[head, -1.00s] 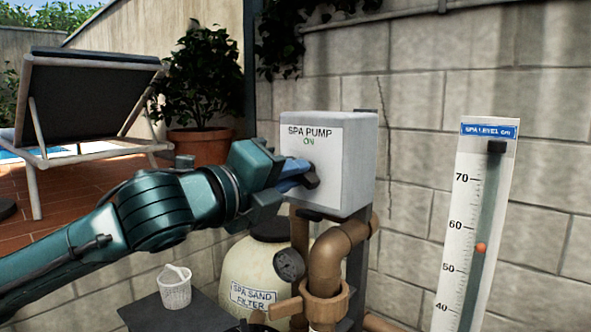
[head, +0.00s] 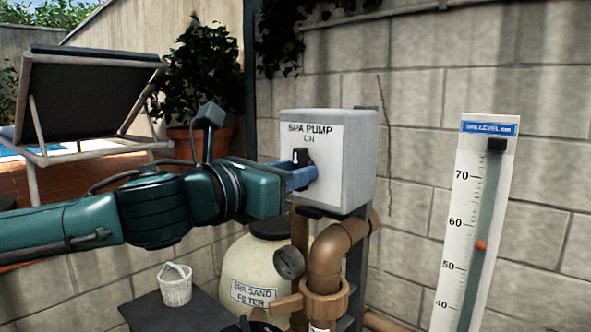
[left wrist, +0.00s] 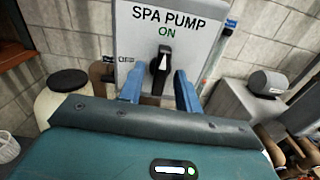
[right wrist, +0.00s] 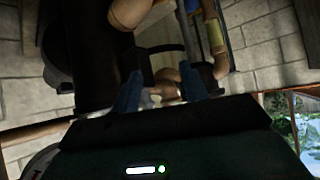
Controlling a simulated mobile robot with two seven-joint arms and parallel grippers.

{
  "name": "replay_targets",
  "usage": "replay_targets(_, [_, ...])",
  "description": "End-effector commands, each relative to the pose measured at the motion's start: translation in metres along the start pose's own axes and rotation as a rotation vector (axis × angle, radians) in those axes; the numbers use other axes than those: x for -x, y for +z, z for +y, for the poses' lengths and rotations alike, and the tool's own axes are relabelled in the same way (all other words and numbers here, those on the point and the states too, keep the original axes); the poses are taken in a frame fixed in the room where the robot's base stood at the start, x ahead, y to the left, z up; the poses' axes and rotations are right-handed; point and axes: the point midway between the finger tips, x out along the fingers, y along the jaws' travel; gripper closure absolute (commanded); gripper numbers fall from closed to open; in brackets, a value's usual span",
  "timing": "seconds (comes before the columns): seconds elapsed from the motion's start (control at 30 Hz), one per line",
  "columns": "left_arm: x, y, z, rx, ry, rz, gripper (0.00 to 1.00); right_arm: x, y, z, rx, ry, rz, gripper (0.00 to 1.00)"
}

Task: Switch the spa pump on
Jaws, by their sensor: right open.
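The spa pump box (head: 355,160) is a grey housing with a white front plate marked "SPA PUMP" and a green "ON". Its black knob (head: 301,157) stands upright with its white mark towards "ON"; the left wrist view shows this knob (left wrist: 162,66) too. My left gripper (head: 296,176) is at the front of the box, its blue fingers apart on either side of the knob. In the left wrist view, gaps show between the knob and both fingers of this gripper (left wrist: 159,84). My right gripper (right wrist: 160,88) is open and empty, seen only in its wrist view, facing brown pipework.
Below the box are a cream spa sand filter (head: 250,258), brown pipes (head: 328,262) and a pressure gauge (head: 289,262). A small white basket (head: 175,287) stands on a dark surface at lower left. A level scale (head: 478,225) is on the right. A lounger (head: 85,100) is behind my left arm.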

Motion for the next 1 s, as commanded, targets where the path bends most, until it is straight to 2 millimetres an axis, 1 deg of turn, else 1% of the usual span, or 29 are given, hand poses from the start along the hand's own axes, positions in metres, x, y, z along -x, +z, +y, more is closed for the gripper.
replay_targets(0.03, [0.0, 0.0, 0.0, 0.001, 0.0, 0.0, 0.62, 0.0, 0.0, 0.0, 0.0, 0.0, 0.0, 0.56])
replay_targets(0.07, [0.0, 0.0, 0.0, 0.001, 0.0, 0.0, 0.6, 0.0, 0.0, 0.0, 0.0, 0.0, 0.0, 0.56])
replay_targets(0.47, [0.002, 0.0, 0.0, 0.003, -0.001, -0.001, 0.6, 0.0, 0.0, 0.0, 0.0, 0.0, 0.0, 0.56])
replay_targets(0.57, [0.011, 0.001, 0.001, 0.003, 0.0, -0.001, 0.6, 0.0, 0.0, 0.0, 0.0, 0.0, -0.001, 0.56])
replay_targets(0.9, [0.058, 0.001, 0.001, 0.003, 0.001, -0.002, 0.6, 0.0, 0.001, 0.0, 0.0, 0.0, -0.002, 0.56])
replay_targets(1.0, [0.067, 0.001, 0.0, 0.003, 0.001, -0.001, 0.6, 0.0, 0.001, 0.0, 0.0, 0.0, -0.002, 0.56])
